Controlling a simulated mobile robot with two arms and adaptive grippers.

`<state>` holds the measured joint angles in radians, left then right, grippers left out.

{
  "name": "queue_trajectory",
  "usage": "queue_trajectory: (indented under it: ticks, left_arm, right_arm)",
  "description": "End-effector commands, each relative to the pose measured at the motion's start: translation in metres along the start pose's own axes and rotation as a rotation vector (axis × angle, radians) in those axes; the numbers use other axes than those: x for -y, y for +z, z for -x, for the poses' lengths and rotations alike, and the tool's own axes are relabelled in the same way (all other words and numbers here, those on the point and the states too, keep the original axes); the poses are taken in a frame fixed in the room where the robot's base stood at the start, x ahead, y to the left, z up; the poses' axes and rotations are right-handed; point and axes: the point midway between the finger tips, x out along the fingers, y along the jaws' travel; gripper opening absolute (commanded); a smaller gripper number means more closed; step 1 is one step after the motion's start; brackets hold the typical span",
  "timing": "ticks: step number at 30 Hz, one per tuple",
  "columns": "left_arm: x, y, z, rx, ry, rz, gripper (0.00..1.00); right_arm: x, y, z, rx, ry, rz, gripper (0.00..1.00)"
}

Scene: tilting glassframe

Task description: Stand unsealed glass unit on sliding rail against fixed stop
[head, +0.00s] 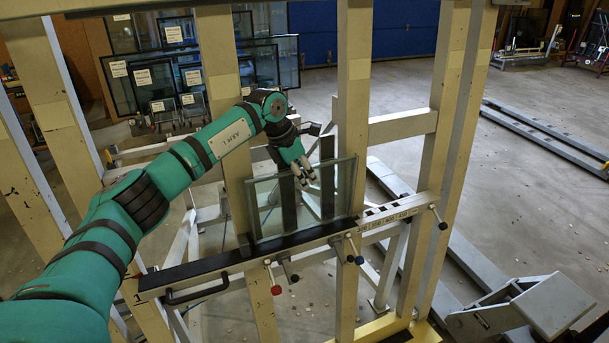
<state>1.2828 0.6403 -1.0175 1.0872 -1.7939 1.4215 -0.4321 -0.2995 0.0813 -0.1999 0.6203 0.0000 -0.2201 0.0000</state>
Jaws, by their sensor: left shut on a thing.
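The glass unit (270,213), a clear greenish double pane, stands upright on the black-topped sliding rail (200,268) of the beige frame. Its lower edge appears to rest on the rail, but I cannot tell exact contact. My left gripper (304,174) comes from behind and above and is shut on the unit's upper edge, right of its middle. A small dark block (244,246) is at the unit's lower left corner; I cannot tell whether it is the fixed stop or whether they touch. My right gripper is not in view.
Beige uprights (354,110) of the frame stand around the rail. Levers with red and black knobs (276,290) hang in front of it. Other glass units (190,65) stand on racks behind. A grey metal piece (555,300) is at lower right.

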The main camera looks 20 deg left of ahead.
Motion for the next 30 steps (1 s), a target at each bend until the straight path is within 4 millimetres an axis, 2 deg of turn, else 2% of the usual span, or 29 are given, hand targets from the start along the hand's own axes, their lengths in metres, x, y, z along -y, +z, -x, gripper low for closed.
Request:
queue_trajectory:
  ticks: [13, 14, 20, 30]
  left_arm:
    - [-0.001, 0.000, -0.002, 0.007, 0.002, -0.001, 0.00]
    - [-0.001, 0.000, -0.002, 0.008, 0.003, -0.001, 0.19]
    - [0.000, 0.000, -0.003, 0.005, 0.002, -0.001, 0.45]
    - [0.000, -0.004, -0.007, -0.004, -0.002, 0.001, 0.45]
  right_arm:
    - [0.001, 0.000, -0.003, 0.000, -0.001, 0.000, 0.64]
    - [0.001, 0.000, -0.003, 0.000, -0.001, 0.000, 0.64]
    - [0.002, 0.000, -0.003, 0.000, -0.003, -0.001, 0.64]
    - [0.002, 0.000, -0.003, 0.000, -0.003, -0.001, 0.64]
